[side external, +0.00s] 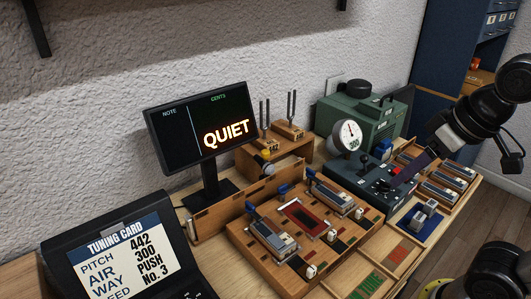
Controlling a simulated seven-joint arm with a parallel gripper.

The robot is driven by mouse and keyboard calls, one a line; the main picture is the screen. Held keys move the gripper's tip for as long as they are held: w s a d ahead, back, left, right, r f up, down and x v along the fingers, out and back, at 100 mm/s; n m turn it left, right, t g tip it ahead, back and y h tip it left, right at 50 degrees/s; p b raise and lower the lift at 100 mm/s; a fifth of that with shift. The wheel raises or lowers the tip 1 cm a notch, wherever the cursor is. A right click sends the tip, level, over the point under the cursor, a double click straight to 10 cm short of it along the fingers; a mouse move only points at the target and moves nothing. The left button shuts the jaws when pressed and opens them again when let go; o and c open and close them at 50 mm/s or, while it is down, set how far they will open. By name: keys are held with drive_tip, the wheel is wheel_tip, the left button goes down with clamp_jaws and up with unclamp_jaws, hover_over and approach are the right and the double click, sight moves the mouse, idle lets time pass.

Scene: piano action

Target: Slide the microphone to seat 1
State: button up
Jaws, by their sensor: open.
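The wooden block (262,262) in front holds reed-like metal units with blue-tipped levers and a red-framed slot in the middle.
A display (200,134) reads QUIET beside the rail. A tuning card (125,258) stands front left. Tuning forks (290,108) stand on a wooden stand behind. A round gauge (346,138), green machine (362,112), control box (375,188) and reed tray (440,178) crowd the right.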

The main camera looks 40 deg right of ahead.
drive_tip(key=w+r+m+g, duration=0.1)
drive_tip(key=w+r+m, duration=0.1)
drive_tip(key=w+r, duration=0.55)
drive_tip(key=m+g, duration=0.4)
drive_tip(key=m, duration=0.2)
hover_over(265, 151)
wheel_tip(265, 151, down, 5)
drive_tip(key=shift+d+f, duration=0.1)
drive_tip(key=shift+f, duration=0.25)
wheel_tip(265, 151, down, 12)
drive_tip(key=shift+r, duration=0.1)
clamp_jaws()
